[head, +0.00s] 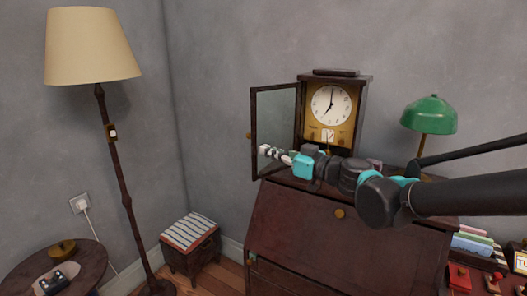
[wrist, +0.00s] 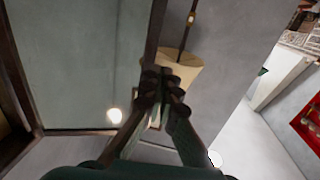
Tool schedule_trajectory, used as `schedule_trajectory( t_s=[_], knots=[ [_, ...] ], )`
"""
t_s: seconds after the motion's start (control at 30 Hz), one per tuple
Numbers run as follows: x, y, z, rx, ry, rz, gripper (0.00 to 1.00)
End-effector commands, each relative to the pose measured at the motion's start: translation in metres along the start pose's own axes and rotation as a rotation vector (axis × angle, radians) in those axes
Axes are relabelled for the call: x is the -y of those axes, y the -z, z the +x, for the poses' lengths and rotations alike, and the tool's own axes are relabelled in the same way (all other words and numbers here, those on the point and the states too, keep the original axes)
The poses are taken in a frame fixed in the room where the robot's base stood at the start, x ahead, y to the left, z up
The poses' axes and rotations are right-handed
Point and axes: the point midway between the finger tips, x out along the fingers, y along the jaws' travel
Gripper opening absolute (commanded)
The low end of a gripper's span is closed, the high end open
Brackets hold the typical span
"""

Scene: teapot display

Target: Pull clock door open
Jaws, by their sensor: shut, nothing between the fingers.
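The clock (head: 332,108) stands on top of the dark wooden cabinet, its white dial and brass face uncovered. Its glazed, dark-framed door (head: 276,112) is swung wide open to the left. A small brass knob (head: 249,135) shows at the door's outer left edge. My gripper (head: 264,150) is in front of the lower part of the door, near its free edge. In the wrist view the fingers of my gripper (wrist: 164,82) are shut and empty, close to the frame edge of the door (wrist: 154,35). I cannot tell whether they touch it.
The slant-front cabinet (head: 330,230) is below my arm. A green lamp (head: 429,114) stands right of the clock. A floor lamp (head: 92,45), a striped stool (head: 189,232) and a round table (head: 85,270) are at left. Free room lies between floor lamp and door.

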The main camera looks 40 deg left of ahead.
Motion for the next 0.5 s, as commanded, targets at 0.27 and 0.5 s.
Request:
schedule_trajectory(
  t_s=[0.27,0.5],
  knots=[
    [0.013,0.0,-0.054,0.0,-0.003,0.0,0.0],
    [0.021,0.0,-0.086,0.0,-0.002,0.0,0.0]
  ],
)
